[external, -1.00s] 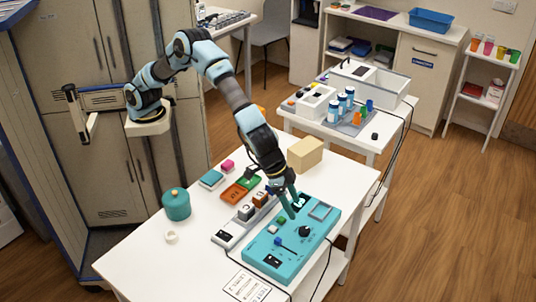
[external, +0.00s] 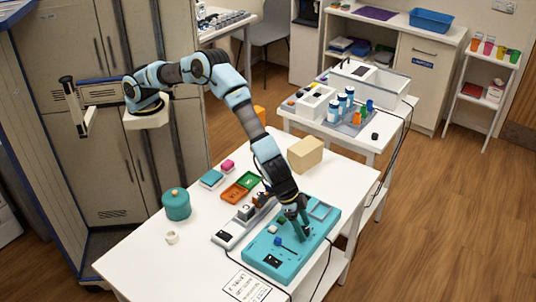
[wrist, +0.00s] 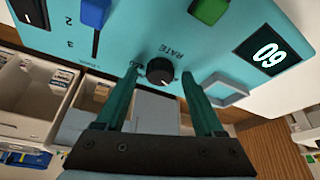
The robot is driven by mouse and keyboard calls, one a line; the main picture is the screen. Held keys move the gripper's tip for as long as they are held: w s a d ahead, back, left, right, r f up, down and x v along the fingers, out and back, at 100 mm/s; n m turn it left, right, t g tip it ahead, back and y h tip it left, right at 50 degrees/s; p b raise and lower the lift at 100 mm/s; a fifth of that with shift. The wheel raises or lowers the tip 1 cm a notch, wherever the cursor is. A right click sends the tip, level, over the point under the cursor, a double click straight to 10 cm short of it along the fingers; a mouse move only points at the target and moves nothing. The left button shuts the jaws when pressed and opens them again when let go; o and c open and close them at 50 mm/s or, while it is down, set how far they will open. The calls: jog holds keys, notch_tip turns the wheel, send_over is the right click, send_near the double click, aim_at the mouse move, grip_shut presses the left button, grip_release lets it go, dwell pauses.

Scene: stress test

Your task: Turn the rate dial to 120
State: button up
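The rate dial (wrist: 160,71) is a round black knob with a pale pointer mark, beside the word RATE on the teal panel (wrist: 130,35). My gripper (wrist: 160,78) is open, with one green finger on each side of the dial and a visible gap at both sides. The lit display (wrist: 270,54) shows two digits that read 60 with the panel seen upside down. In the external view my gripper (external: 303,235) is low over the teal panel (external: 262,248), and its fingers largely hide the dial.
A blue slider knob (wrist: 95,12) and a green button (wrist: 208,10) sit near the dial. A grey handle-like frame (wrist: 226,90) is close to the right finger. A grey device (external: 228,232) stands left of the panel, and a tan block (external: 305,154) behind.

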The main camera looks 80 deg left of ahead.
grip_shut()
dwell(0.3)
jog(key=shift+m, duration=0.3)
jog(key=m, duration=0.1)
jog(key=m+h+b, duration=0.1)
jog(key=m, duration=0.1)
jog(key=shift+w+a+m+g, duration=0.15)
jog(key=shift+m+g, duration=0.15)
jog(key=m+g, duration=0.1)
jog(key=m, duration=0.1)
jog(key=m+g+h, duration=0.1)
jog(key=m, duration=0.2)
jog(key=shift+w+h+b, duration=0.15)
jog(key=shift+h+b, duration=0.15)
jog(key=m+g+b, duration=0.1)
jog(key=m, duration=0.3)
jog(key=shift+f, duration=0.1)
jog(key=shift+w+m+g+b, duration=0.15)
jog(key=shift+m+g+b, duration=0.75)
jog(key=shift+m, duration=1.4)
